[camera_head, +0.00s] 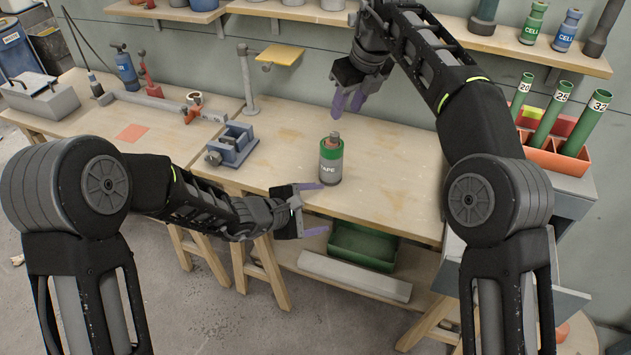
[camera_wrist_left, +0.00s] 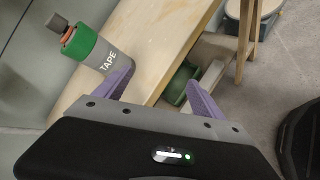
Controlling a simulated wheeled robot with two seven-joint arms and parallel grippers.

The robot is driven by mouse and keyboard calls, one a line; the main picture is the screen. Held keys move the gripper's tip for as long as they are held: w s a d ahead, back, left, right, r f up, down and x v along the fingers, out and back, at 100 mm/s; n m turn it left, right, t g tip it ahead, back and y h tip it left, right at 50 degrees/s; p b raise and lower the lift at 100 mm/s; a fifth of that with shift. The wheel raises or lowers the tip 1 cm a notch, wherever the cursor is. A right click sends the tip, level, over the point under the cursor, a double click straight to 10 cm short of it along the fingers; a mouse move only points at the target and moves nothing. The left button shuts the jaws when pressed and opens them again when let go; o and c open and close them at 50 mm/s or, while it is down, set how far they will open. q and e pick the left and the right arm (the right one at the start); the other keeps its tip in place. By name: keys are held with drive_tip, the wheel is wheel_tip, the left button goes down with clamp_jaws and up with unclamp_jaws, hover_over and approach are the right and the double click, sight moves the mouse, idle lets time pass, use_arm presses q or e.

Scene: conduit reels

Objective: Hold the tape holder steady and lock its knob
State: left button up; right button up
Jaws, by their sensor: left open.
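The tape holder (camera_head: 330,165) is a grey can with a green band and the word TAPE. It stands upright on the workbench near the front edge. Its knob (camera_head: 334,138) is on top, above an orange-brown part. My left gripper (camera_head: 314,209) is open and empty, low at the bench's front edge, just in front of the holder. In the left wrist view the holder (camera_wrist_left: 92,48) is at upper left, beyond one purple fingertip, not between the fingers; its grey knob (camera_wrist_left: 57,23) points up-left. My right gripper (camera_head: 347,103) is open and empty, above and behind the holder.
A blue vise (camera_head: 233,146) sits left of the holder. A lamp-like stand with a yellow plate (camera_head: 280,55) is behind. An orange tray (camera_head: 550,154) with green tubes stands at right. A green bin (camera_head: 362,246) is under the bench. The bench (camera_head: 395,190) is bare right of the holder.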

sight(331, 163)
use_arm(q)
drive_tip(key=w+n+t, duration=0.1)
drive_tip(key=n, duration=0.1)
drive_tip(key=w+d+r+n+t+h, duration=0.1)
drive_tip(key=w+n+t, duration=0.1)
drive_tip(key=n, duration=0.1)
drive_tip(key=w+n+t, duration=0.1)
drive_tip(key=w+n, duration=0.1)
drive_tip(key=n, duration=0.1)
drive_tip(key=shift+w+d+r+t+h, duration=0.1)
drive_tip(key=shift+d+r+t+h, duration=0.05)
drive_tip(key=shift+d+t+h, duration=0.2)
drive_tip(key=n, duration=0.1)
drive_tip(key=a+n+t, duration=0.1)
drive_tip(key=w+n+t+y, duration=0.1)
drive_tip(key=n, duration=0.1)
drive_tip(key=shift+w+a+r, duration=0.1)
drive_tip(key=shift+a+r, duration=0.05)
drive_tip(key=shift+a, duration=0.2)
drive_tip(key=shift+w+a+r+n+t+y, duration=0.25)
drive_tip(key=shift+n+t, duration=0.2)
drive_tip(key=shift+n, duration=0.35)
drive_tip(key=shift+f, duration=0.1)
drive_tip(key=shift+x, duration=3.85)
